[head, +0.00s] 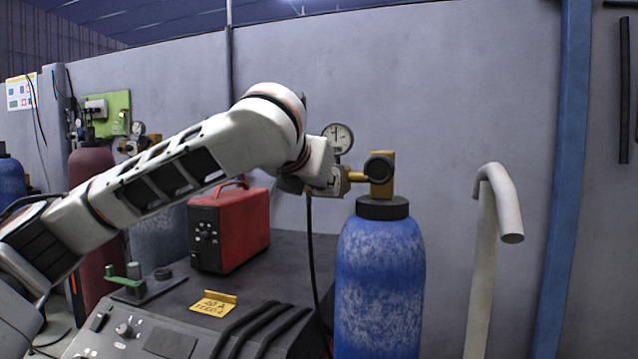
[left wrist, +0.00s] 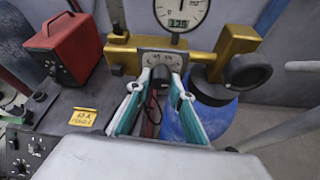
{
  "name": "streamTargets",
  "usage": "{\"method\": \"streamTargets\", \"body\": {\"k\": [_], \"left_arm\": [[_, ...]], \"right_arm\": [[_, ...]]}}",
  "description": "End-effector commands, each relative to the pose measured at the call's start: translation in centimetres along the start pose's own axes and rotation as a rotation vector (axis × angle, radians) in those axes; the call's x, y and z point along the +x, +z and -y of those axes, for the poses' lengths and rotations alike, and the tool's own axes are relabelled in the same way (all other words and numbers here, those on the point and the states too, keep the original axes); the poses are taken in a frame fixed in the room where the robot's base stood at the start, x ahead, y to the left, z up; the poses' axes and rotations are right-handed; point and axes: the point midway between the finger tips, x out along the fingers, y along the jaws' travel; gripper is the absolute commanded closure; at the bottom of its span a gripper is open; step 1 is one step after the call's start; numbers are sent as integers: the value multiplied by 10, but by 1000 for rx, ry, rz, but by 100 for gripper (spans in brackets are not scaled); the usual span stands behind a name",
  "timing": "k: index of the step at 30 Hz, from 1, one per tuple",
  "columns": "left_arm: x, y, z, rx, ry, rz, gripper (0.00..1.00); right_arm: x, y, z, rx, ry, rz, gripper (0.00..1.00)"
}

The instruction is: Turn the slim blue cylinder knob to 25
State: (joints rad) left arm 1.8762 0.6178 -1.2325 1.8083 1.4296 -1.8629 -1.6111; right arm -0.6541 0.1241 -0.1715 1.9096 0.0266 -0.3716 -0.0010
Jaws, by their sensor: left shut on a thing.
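The slim blue cylinder (head: 380,275) stands upright right of centre in the head view. Its blue body also shows behind the fingers in the left wrist view (left wrist: 212,118). A brass regulator (left wrist: 204,62) sits on its top. My left gripper (left wrist: 160,84) is shut around a dark knob (left wrist: 160,74) on the regulator's front, below a pale scale plate (left wrist: 166,58). The scale marks are too small to read surely. In the head view, my wrist hides the knob and fingertips. A round dial gauge (head: 338,138) stands above the regulator. My right gripper is out of view.
A black handwheel (left wrist: 248,71) sticks out at the valve's right. A red welder box (head: 229,226) stands on the dark bench to the left. A yellow note (head: 213,304) lies in front. A pale bent pipe (head: 486,255) stands right of the cylinder.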

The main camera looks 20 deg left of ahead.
Motion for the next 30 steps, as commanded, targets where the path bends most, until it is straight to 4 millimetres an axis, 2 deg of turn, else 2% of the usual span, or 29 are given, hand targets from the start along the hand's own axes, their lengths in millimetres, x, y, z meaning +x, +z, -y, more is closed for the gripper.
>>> {"method": "streamTargets", "body": {"k": [12,29,30], "left_arm": [[0,0,1,178,73,0,100],[0,0,1,202,84,0,100],[0,0,1,202,84,0,71]], "right_arm": [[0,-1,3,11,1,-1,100],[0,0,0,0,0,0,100],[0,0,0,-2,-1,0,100]]}}
